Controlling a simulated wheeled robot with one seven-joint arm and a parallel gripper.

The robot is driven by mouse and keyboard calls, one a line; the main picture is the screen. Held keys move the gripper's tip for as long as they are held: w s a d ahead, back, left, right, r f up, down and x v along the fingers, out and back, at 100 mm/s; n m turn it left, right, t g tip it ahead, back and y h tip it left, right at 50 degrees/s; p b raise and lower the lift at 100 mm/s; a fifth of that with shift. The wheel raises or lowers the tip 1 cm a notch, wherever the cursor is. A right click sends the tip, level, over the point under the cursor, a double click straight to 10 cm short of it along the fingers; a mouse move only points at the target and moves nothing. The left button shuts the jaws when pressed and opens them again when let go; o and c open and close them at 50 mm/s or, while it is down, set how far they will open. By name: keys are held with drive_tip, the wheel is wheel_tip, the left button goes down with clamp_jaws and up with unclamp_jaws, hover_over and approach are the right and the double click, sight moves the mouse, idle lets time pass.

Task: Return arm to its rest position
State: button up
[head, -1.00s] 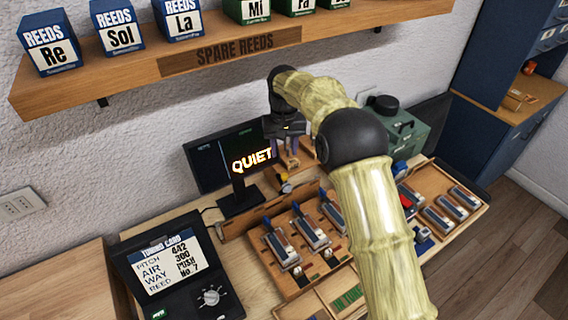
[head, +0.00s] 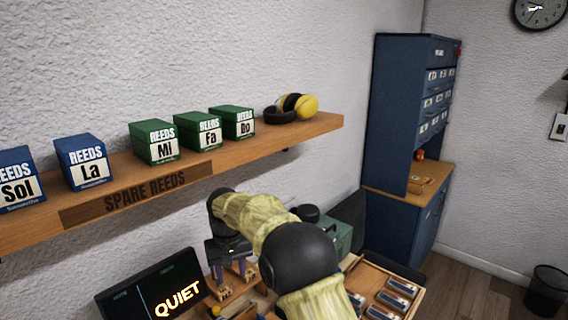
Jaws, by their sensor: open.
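My gripper (head: 231,273) points down at the lower middle of the head view, at the end of my bent arm. Its two fingers are apart and I see nothing held between them. Small wooden pieces show just below and behind the fingers. My forearm covers much of the workbench to the right of the gripper.
A dark screen reading "QUIET" (head: 152,292) stands left of the gripper. The wooden shelf (head: 325,124) with reed boxes runs above the bench. A green case (head: 338,236) sits behind my arm, and a wooden tray (head: 405,300) of reeds lies right. A blue cabinet (head: 397,110) stands farther right.

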drive_tip(key=s+d+m, duration=0.1)
drive_tip(key=s+d, duration=0.2)
drive_tip(key=d, duration=0.4)
drive_tip(key=s+d+m+t, duration=0.1)
drive_tip(key=s+d, duration=0.1)
drive_tip(key=d, duration=0.4)
drive_tip(key=s+d+m, duration=0.1)
drive_tip(key=s+d, duration=0.2)
drive_tip(key=d, duration=0.4)
drive_tip(key=s+d+f+m, duration=0.1)
drive_tip(key=s+d, duration=0.4)
drive_tip(key=s, duration=0.2)
drive_tip(key=s+d+f+t, duration=0.1)
drive_tip(key=s+d+f, duration=0.1)
drive_tip(key=s+d, duration=0.3)
drive_tip(key=s, duration=0.3)
drive_tip(key=shift+s+d+m, duration=0.2)
drive_tip(key=shift+d+m, duration=0.2)
idle(0.8)
